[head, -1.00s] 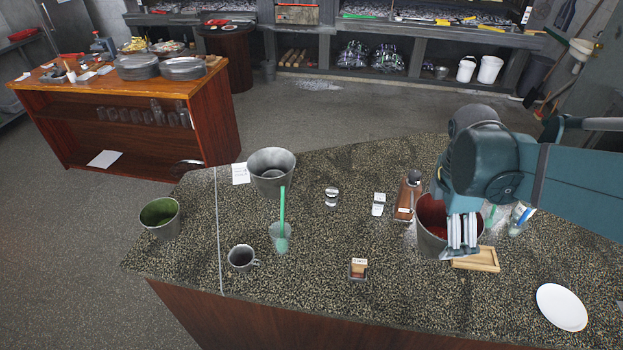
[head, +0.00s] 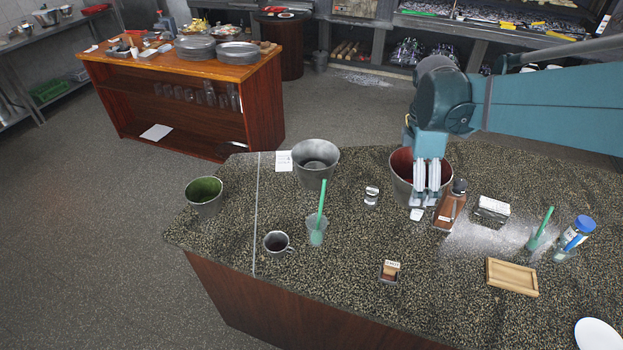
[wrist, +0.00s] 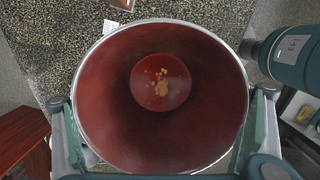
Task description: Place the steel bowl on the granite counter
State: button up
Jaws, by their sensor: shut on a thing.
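The steel bowl (head: 401,189) is deep and bucket-shaped, grey outside and red inside. The bowl is roughly upright at the back of the granite counter (head: 340,255). I cannot tell whether its base touches the counter. In the wrist view the bowl (wrist: 210,115) fills the middle, with small yellowish bits at its bottom. The gripper's fingers flank its rim.
A dark-capped brown bottle (head: 450,208) stands close right of the bowl, with a small shaker (head: 371,196) to its left. A grey bucket (head: 315,165) and a green-lined one (head: 203,197) stand further left. A wooden tray (head: 512,276) lies front right.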

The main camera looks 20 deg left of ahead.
jog(key=a+f+n+p, duration=0.1)
jog(key=a+f+p, duration=0.15)
jog(key=a, duration=4.55)
notch_tip(320, 180, down, 12)
jog(key=shift+w+r+b, duration=0.15)
jog(key=shift+w+b, duration=0.15)
jog(key=shift+b, duration=0.15)
jog(key=shift+a, duration=0.1)
jog(key=shift+f, duration=3.15)
jog(key=shift+f, duration=0.1)
jog(key=shift+f+p, duration=0.35)
jog(key=shift+f, duration=1.4)
